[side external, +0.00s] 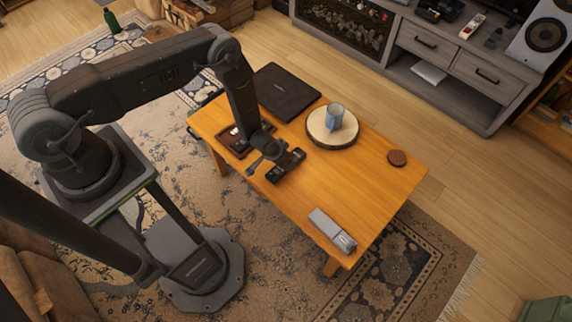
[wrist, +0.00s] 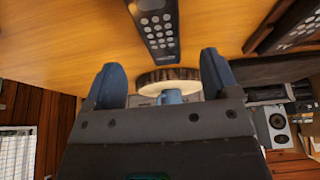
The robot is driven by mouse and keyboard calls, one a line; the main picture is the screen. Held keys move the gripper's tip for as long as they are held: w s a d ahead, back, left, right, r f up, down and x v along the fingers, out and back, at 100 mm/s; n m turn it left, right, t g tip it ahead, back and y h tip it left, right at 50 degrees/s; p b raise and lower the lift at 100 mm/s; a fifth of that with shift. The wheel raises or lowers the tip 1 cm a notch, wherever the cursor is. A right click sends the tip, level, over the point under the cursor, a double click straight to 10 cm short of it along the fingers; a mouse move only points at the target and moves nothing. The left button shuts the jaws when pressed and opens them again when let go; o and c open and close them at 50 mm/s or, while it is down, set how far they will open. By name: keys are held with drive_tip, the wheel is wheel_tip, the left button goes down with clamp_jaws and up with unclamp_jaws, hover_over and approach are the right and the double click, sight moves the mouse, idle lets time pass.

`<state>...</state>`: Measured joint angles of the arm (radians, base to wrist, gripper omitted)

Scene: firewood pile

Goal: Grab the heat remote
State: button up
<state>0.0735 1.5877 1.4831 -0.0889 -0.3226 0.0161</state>
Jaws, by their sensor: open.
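A dark remote with round grey buttons (wrist: 157,24) lies on the wooden table, at the top middle of the wrist view, beyond my fingertips. A black remote (side external: 288,165) shows beside my gripper in the side view and looks like the same one. A second dark remote (wrist: 300,28) shows at the right of the wrist view, in or by a dark tray. I cannot read which is the heat remote. My gripper (wrist: 160,65) is open, its two blue-grey fingers wide apart with nothing between them. In the side view my gripper (side external: 269,150) hangs low over the table.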

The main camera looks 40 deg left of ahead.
drive_tip(key=shift+x, duration=3)
drive_tip(key=shift+s, duration=0.15)
drive_tip(key=shift+c, duration=0.4)
drive_tip(key=c, duration=1)
drive_tip(key=shift+o, duration=0.2)
